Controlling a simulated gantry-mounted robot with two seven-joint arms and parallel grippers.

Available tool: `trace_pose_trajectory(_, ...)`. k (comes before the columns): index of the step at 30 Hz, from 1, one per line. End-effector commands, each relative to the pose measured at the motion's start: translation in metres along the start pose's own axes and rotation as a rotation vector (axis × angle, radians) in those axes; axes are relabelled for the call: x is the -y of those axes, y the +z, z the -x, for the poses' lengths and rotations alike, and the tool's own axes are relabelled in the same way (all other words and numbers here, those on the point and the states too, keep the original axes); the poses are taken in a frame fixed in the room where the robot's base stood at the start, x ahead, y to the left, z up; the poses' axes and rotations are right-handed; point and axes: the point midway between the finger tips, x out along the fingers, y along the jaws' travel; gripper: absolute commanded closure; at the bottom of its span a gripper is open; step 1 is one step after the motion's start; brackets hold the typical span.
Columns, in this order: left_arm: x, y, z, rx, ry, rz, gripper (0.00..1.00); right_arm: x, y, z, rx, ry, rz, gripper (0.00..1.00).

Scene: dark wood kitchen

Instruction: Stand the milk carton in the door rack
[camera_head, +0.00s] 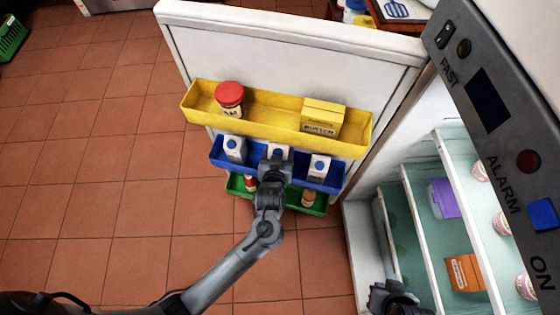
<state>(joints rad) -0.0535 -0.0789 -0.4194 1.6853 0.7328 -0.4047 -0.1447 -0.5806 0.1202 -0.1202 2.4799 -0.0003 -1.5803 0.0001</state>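The fridge door (300,55) stands open, with a yellow rack (265,115), a blue rack (214,158) and a green rack (318,207) one below another. Three white milk cartons with blue caps are at the blue rack: a left one (235,148), a middle one (279,151) and a right one (319,167). My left gripper (275,162) is at the middle carton and covers its lower part. Whether its fingers grip the carton is hidden. My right gripper (392,298) is at the bottom edge, in front of the fridge shelves; its fingers are unclear.
A red-lidded jar (230,98) and a yellow box (322,117) stand in the yellow rack. Bottles show in the green rack. The fridge shelves hold a purple container (444,198), an orange box (465,272) and several pink-and-white tubs.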

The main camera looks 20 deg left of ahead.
Motion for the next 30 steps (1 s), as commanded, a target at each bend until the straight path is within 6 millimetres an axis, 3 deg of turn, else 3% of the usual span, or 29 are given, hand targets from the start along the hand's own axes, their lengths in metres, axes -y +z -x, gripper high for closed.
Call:
trace_pose_trajectory(3, -0.003, -0.005, -0.018, -0.004, 0.0, 0.0, 0.83, 0.0, 0.003, -0.01, 0.0, 0.0, 0.0, 1.0)
trace_pose_trajectory(6, -0.002, 0.009, -0.021, -0.001, 0.0, -0.001, 0.83, 0.001, 0.005, -0.015, 0.001, 0.0, 0.0, 1.0)
trace_pose_trajectory(14, -0.002, 0.016, -0.024, -0.002, 0.0, 0.0, 0.83, 0.001, 0.007, -0.02, 0.001, 0.0, 0.0, 1.0)
trace_pose_trajectory(24, -0.002, 0.057, -0.042, -0.003, 0.0, -0.001, 0.83, 0.002, 0.015, -0.048, 0.0, 0.0, 0.0, 1.0)
trace_pose_trajectory(30, -0.003, 0.056, -0.044, -0.004, 0.001, 0.002, 0.83, 0.002, 0.017, -0.051, 0.001, 0.0, 0.0, 1.0)
